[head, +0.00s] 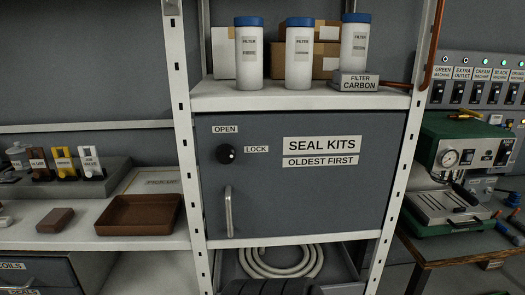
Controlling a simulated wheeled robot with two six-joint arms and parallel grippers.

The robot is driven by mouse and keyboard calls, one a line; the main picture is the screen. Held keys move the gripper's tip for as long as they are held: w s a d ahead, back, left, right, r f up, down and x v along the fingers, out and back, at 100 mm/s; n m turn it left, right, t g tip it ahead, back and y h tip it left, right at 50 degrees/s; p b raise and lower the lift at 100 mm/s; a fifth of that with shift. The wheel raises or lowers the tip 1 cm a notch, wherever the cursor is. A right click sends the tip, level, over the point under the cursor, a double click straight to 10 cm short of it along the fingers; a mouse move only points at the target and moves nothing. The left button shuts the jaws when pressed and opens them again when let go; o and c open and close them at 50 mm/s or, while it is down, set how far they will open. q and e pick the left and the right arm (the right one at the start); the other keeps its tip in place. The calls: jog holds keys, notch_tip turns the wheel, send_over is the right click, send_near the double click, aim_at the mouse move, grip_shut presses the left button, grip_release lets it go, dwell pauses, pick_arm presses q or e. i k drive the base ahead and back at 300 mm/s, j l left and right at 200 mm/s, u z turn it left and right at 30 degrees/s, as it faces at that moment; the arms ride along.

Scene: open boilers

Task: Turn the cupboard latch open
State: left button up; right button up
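The cupboard (340,205) has a grey door, set between white perforated uprights. Its latch is a round black knob (226,154) at the door's upper left. The OPEN label (225,129) is above the knob and the LOCK label (256,149) is to its right. A small pale mark shows on the knob's right side, toward LOCK. A pale upright handle (229,212) is below the knob. The door is shut and carries signs reading SEAL KITS (322,144) and OLDEST FIRST.
A coiled hose (281,262) lies below. A brown tray (137,214) is on the left bench. A green machine (465,150) stands at right. The door front is clear.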

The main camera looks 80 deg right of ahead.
aim_at(225, 154)
jog(key=z, duration=1.85)
